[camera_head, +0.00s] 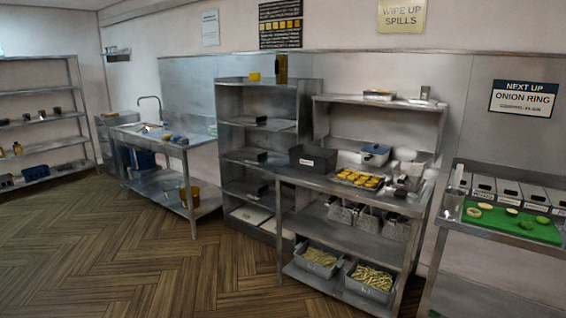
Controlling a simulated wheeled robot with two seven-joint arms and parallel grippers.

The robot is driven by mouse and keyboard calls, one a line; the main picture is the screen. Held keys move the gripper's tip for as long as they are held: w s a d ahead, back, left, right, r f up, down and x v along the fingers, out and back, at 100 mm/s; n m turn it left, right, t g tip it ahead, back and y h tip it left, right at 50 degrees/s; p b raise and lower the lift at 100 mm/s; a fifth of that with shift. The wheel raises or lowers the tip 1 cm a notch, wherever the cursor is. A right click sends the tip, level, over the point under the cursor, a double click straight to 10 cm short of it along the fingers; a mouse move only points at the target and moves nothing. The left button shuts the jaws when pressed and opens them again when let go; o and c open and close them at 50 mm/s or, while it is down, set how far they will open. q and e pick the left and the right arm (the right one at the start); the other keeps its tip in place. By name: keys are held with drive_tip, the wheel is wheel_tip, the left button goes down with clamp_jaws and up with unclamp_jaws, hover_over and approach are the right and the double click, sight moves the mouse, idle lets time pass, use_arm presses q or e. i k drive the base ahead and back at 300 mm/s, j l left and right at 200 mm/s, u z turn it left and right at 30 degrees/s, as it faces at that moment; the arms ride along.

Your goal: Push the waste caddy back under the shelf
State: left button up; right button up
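A dark grey open box with a small pale label, which I take to be the waste caddy (313,160), stands upright at the left end of the steel frying counter (345,193). The label is too small to read. A raised steel shelf (350,98) runs above the back of the counter. The caddy appears to sit near the counter's left front, forward of this shelf; its exact distance from the shelf is hard to tell. Neither of my grippers is in view.
Right of the caddy are a blue-and-white container (375,154) and a tray of yellow-brown pieces (358,179). A steel rack (249,127) adjoins on the left. The wooden floor (130,260) is clear in front.

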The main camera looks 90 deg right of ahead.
sight(310, 158)
drive_tip(key=z, duration=3)
drive_tip(key=i+j+u, duration=0.35)
drive_tip(key=i+u, duration=0.45)
drive_tip(key=i, duration=1.5)
drive_tip(key=i+j+z, duration=0.1)
drive_tip(key=i+z, duration=0.3)
drive_tip(key=i+j+z, duration=0.15)
drive_tip(key=i+z, duration=0.25)
drive_tip(key=i+j+z, duration=0.25)
drive_tip(key=z, duration=0.15)
drive_tip(key=i+j+z, duration=0.25)
drive_tip(key=j+z, duration=0.15)
